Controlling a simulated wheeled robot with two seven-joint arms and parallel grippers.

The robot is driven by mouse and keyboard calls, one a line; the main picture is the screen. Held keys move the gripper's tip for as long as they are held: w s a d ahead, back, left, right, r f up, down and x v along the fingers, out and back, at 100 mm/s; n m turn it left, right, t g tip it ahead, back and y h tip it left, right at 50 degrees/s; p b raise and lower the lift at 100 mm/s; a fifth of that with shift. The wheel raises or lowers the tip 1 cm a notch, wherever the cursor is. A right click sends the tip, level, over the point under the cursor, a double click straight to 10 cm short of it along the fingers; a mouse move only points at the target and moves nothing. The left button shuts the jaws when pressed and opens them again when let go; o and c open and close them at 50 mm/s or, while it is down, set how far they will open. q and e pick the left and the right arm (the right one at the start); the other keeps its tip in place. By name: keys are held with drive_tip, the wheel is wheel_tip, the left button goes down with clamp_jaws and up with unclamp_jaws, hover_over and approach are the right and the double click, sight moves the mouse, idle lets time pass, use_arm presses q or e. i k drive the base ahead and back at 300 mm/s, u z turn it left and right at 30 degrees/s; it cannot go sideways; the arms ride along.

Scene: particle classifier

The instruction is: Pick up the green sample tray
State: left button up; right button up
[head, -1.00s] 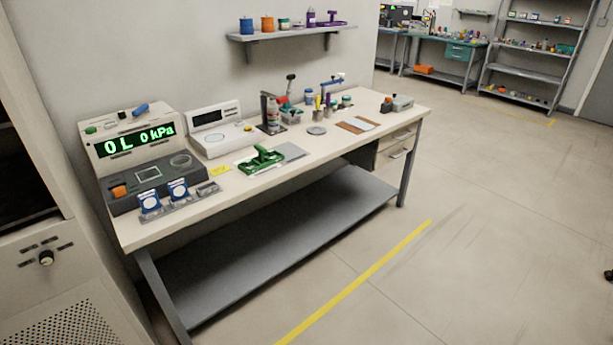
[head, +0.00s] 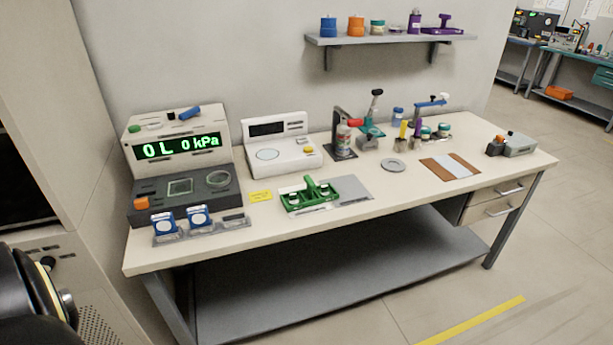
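The green sample tray (head: 295,205) lies on the bench top, near the front edge and left of the bench's middle. It has a raised green handle, and small round light items sit in it. A flat grey plate lies against its right side. Nothing holds the tray. Neither of my grippers shows. A dark rounded part of my own body is at the lower left edge of the head view.
The bench (head: 390,196) carries a classifier with a green display (head: 180,146) at left, two blue-framed pieces (head: 197,216) in a grey rack, a white scale (head: 282,157), a grey disc (head: 393,165) and a brown board (head: 436,172). A shelf (head: 390,39) hangs above.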

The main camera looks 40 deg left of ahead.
sight(308, 197)
drive_tip(key=u, duration=1.05)
drive_tip(key=i, duration=1.1)
drive_tip(key=u, duration=1.25)
